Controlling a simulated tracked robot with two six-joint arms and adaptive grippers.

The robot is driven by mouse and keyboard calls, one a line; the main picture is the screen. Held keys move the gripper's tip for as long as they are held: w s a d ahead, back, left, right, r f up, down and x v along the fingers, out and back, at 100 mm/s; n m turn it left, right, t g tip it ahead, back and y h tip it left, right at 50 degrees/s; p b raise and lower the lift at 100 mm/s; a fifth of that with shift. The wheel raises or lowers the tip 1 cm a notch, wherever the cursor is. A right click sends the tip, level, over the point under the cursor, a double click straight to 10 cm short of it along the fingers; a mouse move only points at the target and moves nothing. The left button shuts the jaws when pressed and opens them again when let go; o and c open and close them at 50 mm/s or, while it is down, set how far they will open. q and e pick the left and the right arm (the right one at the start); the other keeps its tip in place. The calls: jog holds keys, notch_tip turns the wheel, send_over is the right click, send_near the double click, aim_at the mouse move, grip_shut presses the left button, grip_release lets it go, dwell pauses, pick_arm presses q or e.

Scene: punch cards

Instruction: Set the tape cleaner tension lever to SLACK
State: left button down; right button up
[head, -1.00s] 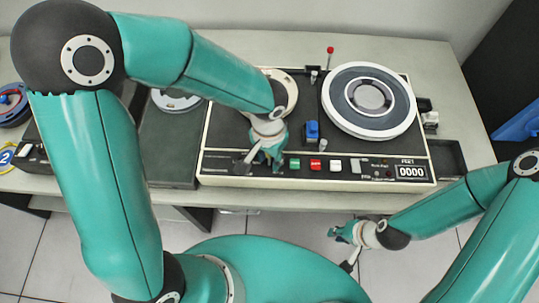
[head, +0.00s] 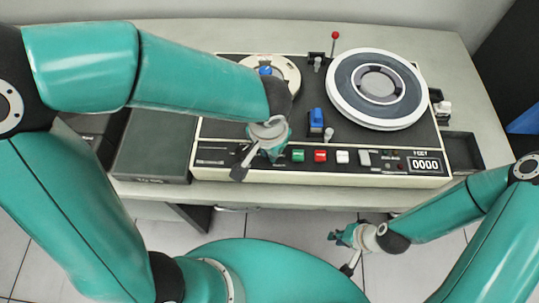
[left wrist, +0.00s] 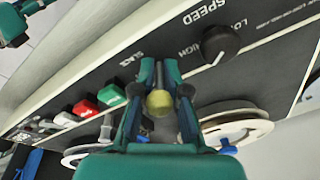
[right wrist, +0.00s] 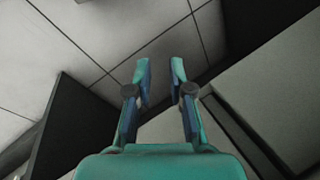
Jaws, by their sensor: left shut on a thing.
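The tape cleaner (head: 410,182) is a black-topped deck with a cream edge on the table. In the left wrist view its tension lever shows as a dull yellow ball knob (left wrist: 160,103), between my left gripper's fingers. A SLACK label (left wrist: 131,58) is on the panel near the fingertips. My left gripper (head: 268,150) is shut on the lever, left of the green button; its arm hides that part of the deck in the head view. My right gripper (head: 343,236) hangs in front of the table, away from the deck. Its fingers (right wrist: 160,72) are apart and empty.
A large grey reel (head: 345,100) and a small cream reel (head: 290,68) sit on the deck. A blue block (head: 316,119), a red-tipped post (head: 335,38), a green button (head: 298,155) and a red button (head: 320,156) stand nearby. A black SPEED knob (left wrist: 222,44) is beside the lever.

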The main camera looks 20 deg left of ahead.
pick_arm(q)
jog(key=shift+s+d+f+t+b, duration=0.15)
jog(key=shift+t+b, duration=0.85)
jog(key=shift+b, duration=1.65)
jog(key=shift+r+y+b, duration=0.2)
jog(key=shift+y+b, duration=0.1)
jog(key=shift+b, duration=0.15)
jog(key=shift+r, duration=0.1)
jog(key=c, duration=1.4)
grip_release()
jog(key=shift+c, duration=0.2)
jog(key=shift+o, duration=0.8)
jog(key=shift+s, duration=0.2)
